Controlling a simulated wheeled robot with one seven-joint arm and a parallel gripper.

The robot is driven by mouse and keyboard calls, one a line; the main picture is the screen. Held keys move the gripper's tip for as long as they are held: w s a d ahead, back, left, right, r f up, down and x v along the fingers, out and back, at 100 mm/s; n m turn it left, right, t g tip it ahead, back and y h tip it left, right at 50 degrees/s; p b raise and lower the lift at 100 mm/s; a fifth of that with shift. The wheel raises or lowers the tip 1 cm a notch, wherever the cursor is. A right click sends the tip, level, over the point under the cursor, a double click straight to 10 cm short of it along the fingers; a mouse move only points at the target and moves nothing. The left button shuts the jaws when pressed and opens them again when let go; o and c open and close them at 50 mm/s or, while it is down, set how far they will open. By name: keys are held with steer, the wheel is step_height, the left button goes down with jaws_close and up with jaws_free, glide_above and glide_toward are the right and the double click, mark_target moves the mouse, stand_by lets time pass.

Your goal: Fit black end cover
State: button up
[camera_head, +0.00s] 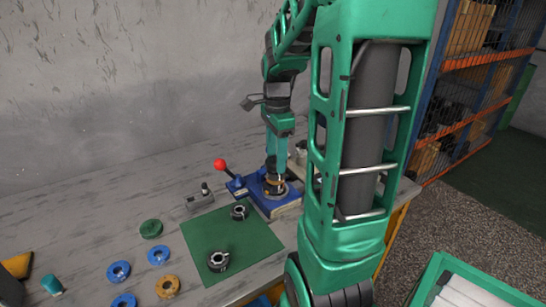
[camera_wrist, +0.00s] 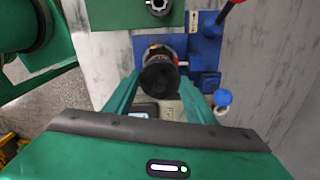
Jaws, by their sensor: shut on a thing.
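My gripper (camera_head: 276,160) points down over the blue fixture (camera_head: 250,190) at the table's back right. In the wrist view my gripper (camera_wrist: 160,82) has its two green fingers on either side of the black end cover (camera_wrist: 160,77), shut on it. The cover appears as a dark round piece between the fingertips. Below it, a motor assembly with a copper-coloured part (camera_head: 274,184) stands in the fixture. The cover lines up roughly over this assembly. The fingers and cover hide the contact, so I cannot tell whether they touch.
A red-knobbed lever (camera_head: 220,165) rises left of the fixture. A green mat (camera_head: 235,255) holds two dark metal rings (camera_head: 239,211). Blue rings (camera_head: 158,255), an orange ring (camera_head: 167,286) and a green ring (camera_head: 151,228) lie left. A shelf rack (camera_head: 470,90) stands right.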

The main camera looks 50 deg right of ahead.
steer(key=shift+f, duration=0.8)
stand_by(1.6)
steer(key=o, duration=1.8)
steer(key=shift+c, duration=0.2)
steer(key=shift+r, duration=2.7)
steer(key=s+a+f+n, duration=0.2)
steer(key=s+a+n, duration=0.3)
steer(key=s+n, duration=0.3)
steer(key=s+a+f+n, duration=0.2)
steer(key=s+a+n, duration=0.3)
steer(key=s+n, duration=0.3)
steer(key=shift+a+n, duration=0.2)
steer(key=shift+n, duration=0.1)
